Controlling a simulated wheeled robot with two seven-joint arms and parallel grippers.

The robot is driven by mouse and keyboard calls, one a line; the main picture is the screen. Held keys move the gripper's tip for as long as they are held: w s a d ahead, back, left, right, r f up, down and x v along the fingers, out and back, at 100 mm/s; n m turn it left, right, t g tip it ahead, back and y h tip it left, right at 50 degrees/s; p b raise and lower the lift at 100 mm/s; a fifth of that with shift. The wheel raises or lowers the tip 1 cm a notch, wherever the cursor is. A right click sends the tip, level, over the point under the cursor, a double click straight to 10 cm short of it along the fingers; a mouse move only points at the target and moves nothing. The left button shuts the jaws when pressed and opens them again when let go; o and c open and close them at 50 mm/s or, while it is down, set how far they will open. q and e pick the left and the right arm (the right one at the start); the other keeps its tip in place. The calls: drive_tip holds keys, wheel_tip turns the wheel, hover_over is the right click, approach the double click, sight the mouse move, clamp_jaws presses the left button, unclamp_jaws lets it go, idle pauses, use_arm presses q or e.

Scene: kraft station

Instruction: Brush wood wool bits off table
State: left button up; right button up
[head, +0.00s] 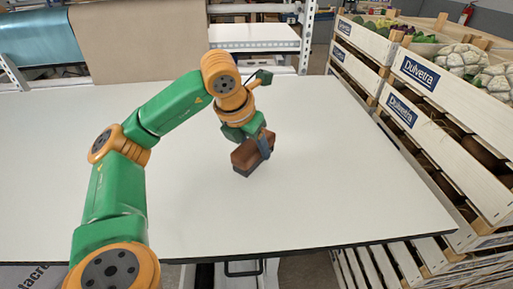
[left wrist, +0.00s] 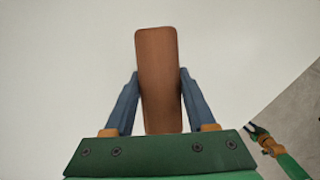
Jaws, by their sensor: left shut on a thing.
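My left gripper (head: 264,145) is shut on a brown wooden brush (head: 246,158). Its blue fingers grip the two long sides of the brush, which also shows in the left wrist view (left wrist: 158,75). The brush is at or just above the middle of the white table (head: 350,200); I cannot tell whether it touches. Its underside is hidden. I can make out no wood wool bits on the table in either view. My right gripper (left wrist: 258,133) shows small at the right of the left wrist view, beyond the table edge; its opening is too small to judge.
Wooden crates (head: 440,125) marked Dulvetra, with vegetables in the upper ones, stand along the table's right edge. Brown paper (head: 135,40) and a blue-green sheet (head: 38,38) hang behind the far edge. A white shelf rack (head: 255,37) stands behind. The table's right half is clear.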

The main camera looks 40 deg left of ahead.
use_arm(q)
wheel_tip(320, 180, up, 2)
drive_tip(key=shift+s+a+p, duration=0.1)
drive_tip(key=shift+p, duration=0.5)
drive_tip(key=shift+r, duration=0.2)
